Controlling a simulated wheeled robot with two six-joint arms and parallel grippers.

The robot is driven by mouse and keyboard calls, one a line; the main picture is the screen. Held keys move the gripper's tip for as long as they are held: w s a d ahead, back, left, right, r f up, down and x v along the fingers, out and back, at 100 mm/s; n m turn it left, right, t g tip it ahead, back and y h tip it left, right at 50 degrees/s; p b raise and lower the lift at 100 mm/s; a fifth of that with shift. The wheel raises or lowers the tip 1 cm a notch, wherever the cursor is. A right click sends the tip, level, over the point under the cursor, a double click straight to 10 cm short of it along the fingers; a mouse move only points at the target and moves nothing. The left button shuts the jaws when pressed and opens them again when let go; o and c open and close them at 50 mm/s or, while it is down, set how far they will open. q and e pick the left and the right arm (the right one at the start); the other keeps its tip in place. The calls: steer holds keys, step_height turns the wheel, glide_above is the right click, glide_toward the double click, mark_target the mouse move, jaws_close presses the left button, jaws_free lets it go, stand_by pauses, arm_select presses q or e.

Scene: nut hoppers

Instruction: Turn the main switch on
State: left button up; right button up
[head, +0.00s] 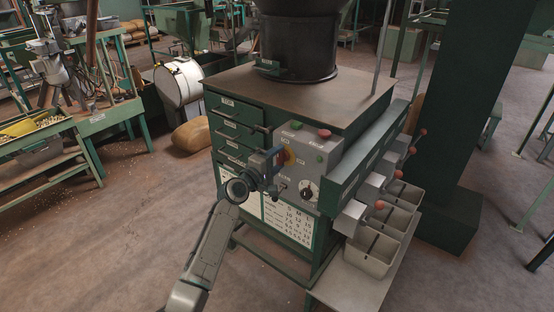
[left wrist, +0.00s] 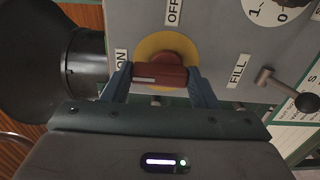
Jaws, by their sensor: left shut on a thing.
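The main switch is a red handle (left wrist: 160,76) on a yellow round plate (left wrist: 163,42) in the left wrist view. The handle lies level there, with a white line on its left end, on the side of the ON label (left wrist: 121,61). The OFF label (left wrist: 173,12) is above the plate. My left gripper (left wrist: 160,84) is shut on the handle, one finger at each end. In the head view my left gripper (head: 276,165) is at the front of the grey control panel (head: 318,155) and covers most of the switch; part of the yellow plate (head: 290,155) shows. My right gripper is not in view.
The panel also has a green button (head: 296,125), a red button (head: 325,133) and a dial (head: 306,191). A small lever (left wrist: 290,90) is by the FILL label. Hopper levers with red knobs (head: 379,205) and grey bins (head: 370,250) stand to the right. Open floor lies left.

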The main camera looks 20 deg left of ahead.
arm_select(q)
steer(key=o, duration=1)
steer(key=shift+s+a+f, duration=0.15)
steer(key=shift+s+a, duration=0.1)
steer(key=shift+s, duration=0.2)
steer(key=b+v, duration=0.2)
steer(key=v, duration=0.8)
steer(key=shift+w, duration=0.1)
